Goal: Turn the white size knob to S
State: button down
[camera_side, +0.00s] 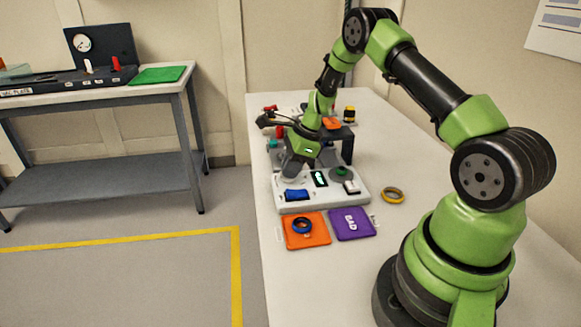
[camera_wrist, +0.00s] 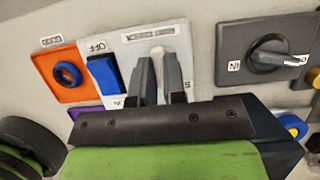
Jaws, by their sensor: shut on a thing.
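My gripper (camera_side: 291,171) points down at the far left part of the white control panel (camera_side: 328,200). In the wrist view my gripper (camera_wrist: 159,72) has its two dark fingers close together on the white size knob (camera_wrist: 157,52), of which only a pale bit shows between the fingertips. The fingers and wrist hide the rest, so I cannot tell where its pointer stands. A letter S shows on the panel (camera_wrist: 128,44) just right of the fingers, and another, partly hidden letter lies to their left.
A blue rocker switch (camera_side: 296,195) marked OFF sits beside the fingers. An orange pad (camera_side: 294,241) with a blue ring (camera_side: 302,226) and a purple BAD pad (camera_side: 352,225) lie in front. A dark box with a black knob (camera_wrist: 270,55) stands beyond.

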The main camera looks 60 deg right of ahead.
jog(key=shift+f+n, duration=0.1)
jog(key=shift+n, duration=0.2)
jog(key=n, duration=0.2)
jog(key=n+g, duration=0.1)
jog(key=n, duration=0.1)
jog(key=shift+w+f+g+y, duration=0.1)
jog(key=shift+g+y, duration=0.2)
jog(key=shift+y, duration=0.1)
jog(key=shift+w+d+n+g, duration=0.1)
jog(key=shift+n+g, duration=0.5)
jog(key=shift+n, duration=1)
jog(key=c, duration=1.2)
grip_release()
jog(key=v, duration=1)
jog(key=shift+d, duration=0.15)
